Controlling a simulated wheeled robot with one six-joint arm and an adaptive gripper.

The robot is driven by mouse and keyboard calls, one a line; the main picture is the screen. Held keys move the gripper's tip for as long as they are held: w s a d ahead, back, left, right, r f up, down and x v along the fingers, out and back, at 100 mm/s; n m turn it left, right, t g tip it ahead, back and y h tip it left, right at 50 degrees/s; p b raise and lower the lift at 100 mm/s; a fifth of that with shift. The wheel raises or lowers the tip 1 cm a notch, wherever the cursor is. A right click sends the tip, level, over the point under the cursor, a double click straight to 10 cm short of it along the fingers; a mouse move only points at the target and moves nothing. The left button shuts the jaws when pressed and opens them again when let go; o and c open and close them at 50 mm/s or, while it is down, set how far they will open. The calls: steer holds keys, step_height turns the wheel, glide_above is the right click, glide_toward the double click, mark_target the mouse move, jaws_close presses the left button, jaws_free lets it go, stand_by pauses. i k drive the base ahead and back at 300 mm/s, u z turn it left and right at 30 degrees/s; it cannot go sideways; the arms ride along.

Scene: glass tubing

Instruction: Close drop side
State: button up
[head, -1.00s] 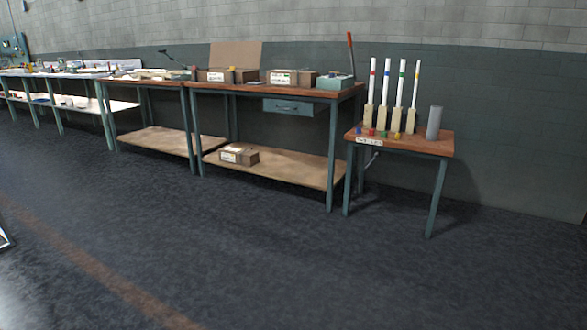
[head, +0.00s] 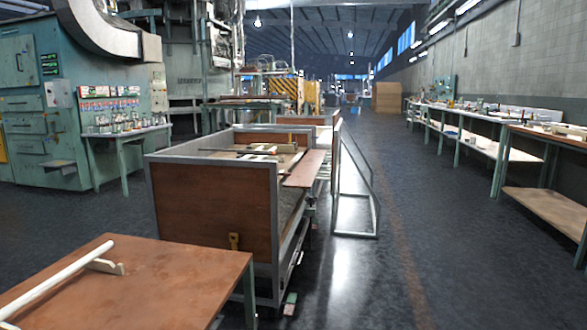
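A cart with a grey metal frame and a brown wooden end panel (head: 212,205) stands in the middle of the head view. A small brass-coloured latch or bracket sits low on that panel. A flat reddish-brown board (head: 304,169) projects from the cart's right side near the top. I cannot tell whether this board is the drop side. The cart's long right side below it is seen at a steep angle. A grey tubular frame (head: 376,205) stands on the floor to the right of the cart. My gripper is not in view.
A brown table (head: 190,285) with a white tube on a notched support is close at the lower left. Workbenches (head: 545,190) line the right wall. A green cabinet (head: 35,110) stands at left.

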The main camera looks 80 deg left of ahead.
mark_target(303, 177)
steer(key=u, duration=1.65)
steer(key=i, duration=1.15)
steer(key=u, duration=1.1)
steer(key=i, duration=1.2)
steer(key=z, duration=0.4)
steer(key=i, duration=1)
steer(key=u, duration=0.55)
